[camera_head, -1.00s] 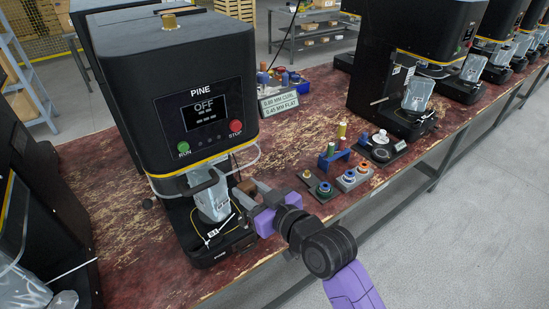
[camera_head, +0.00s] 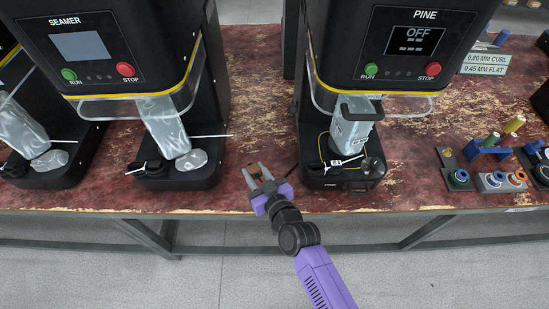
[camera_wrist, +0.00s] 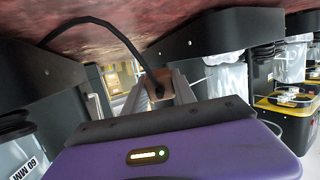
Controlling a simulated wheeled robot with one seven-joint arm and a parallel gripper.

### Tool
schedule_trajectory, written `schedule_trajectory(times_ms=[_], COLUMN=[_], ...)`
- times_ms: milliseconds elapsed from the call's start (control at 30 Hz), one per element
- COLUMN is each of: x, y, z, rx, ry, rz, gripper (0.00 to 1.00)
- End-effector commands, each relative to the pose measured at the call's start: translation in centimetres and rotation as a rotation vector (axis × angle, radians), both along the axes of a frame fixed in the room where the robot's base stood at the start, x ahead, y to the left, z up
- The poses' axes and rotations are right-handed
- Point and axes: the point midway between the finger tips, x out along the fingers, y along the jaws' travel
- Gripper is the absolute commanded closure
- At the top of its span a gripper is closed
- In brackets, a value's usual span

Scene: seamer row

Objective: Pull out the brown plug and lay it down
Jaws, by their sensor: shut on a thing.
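My gripper (camera_head: 256,174) is shut on the brown plug (camera_head: 254,171), at the table's front edge, left of the PINE machine (camera_head: 340,178). In the wrist view the plug (camera_wrist: 158,84) sits between my two fingers, with a black cord (camera_wrist: 97,24) running from it toward a dark machine base at the left. The plug is clear of any socket as far as I can see. The cord's far end is hidden. The PINE screen (camera_head: 414,40) reads OFF. Whether the plug touches the table top is hard to tell.
The SEAMER machine (camera_head: 180,172) stands to the left, with a pale tie sticking out toward the gap. Bare worn red table top (camera_head: 255,110) lies between the two machines. Spools in small holders (camera_head: 490,180) stand at the right.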

Motion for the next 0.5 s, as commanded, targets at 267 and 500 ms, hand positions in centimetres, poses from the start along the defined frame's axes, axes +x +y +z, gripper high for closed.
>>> schedule_trajectory(times_ms=[267,500], x=[-0.3,-0.3], y=[0.8,0.9], z=[-1.3,-3.2], rx=[-0.001,0.0], ry=[0.001,0.001], rz=[0.011,0.012], gripper=[1.0,1.0])
